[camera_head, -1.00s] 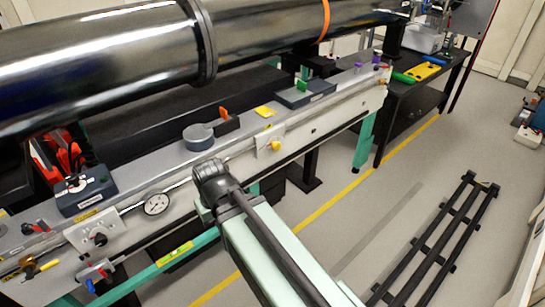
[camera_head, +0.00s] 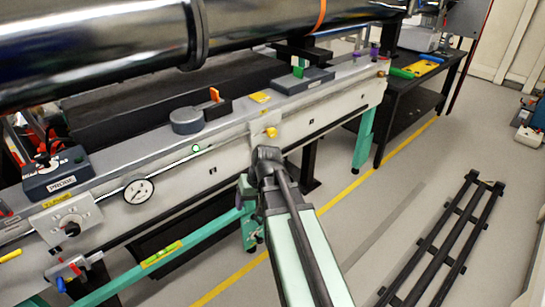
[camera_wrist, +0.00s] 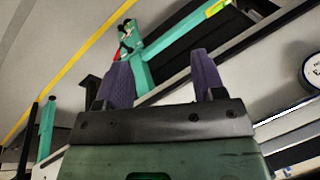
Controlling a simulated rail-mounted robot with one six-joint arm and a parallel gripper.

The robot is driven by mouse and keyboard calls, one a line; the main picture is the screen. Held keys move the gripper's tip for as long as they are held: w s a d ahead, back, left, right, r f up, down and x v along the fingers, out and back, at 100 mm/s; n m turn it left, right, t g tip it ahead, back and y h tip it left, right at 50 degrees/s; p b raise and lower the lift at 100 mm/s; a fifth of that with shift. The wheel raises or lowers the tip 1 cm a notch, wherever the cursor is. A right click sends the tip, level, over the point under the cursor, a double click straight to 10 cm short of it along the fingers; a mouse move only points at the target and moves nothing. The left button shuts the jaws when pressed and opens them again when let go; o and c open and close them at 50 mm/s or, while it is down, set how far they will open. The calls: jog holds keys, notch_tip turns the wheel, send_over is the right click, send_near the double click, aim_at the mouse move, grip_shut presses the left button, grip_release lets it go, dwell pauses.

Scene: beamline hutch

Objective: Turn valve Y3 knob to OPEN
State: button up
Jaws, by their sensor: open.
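No Y3 label is readable, so I cannot tell which knob is Y3. A small yellow knob (camera_head: 271,132) sits on a pale plate on the white front of the long bench. A dark knob (camera_head: 71,229) sits on a white dial plate (camera_head: 60,217) at the left of the bench front. My gripper shows in the wrist view (camera_wrist: 164,80) with its two purple fingers apart and nothing between them. Neither knob is clear in the wrist view.
A round gauge (camera_head: 138,190) is on the bench front, left of my wrist. A large dark pipe (camera_head: 100,45) runs above the bench. A red and blue valve (camera_head: 68,271) is at lower left. A black rack (camera_head: 440,240) lies on the floor at right; floor between is clear.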

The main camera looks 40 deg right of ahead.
jog(key=shift+o, duration=0.3)
jog(key=w+d+f+t+y+b, duration=0.1)
jog(key=w+d+f+t+b, duration=0.2)
jog(key=d+f, duration=0.4)
jog(key=shift+w+b, duration=0.7)
jog(key=shift+w, duration=0.25)
jog(key=n+t+h+b, duration=0.2)
jog(key=n+t+b, duration=0.4)
jog(key=t, duration=0.7)
send_near(274, 133)
jog(key=n+p, duration=0.1)
jog(key=shift+n+y, duration=0.3)
jog(key=shift+n, duration=0.1)
jog(key=w, duration=0.7)
jog(key=w+a, duration=0.1)
jog(key=w, duration=0.3)
jog(key=c, duration=0.9)
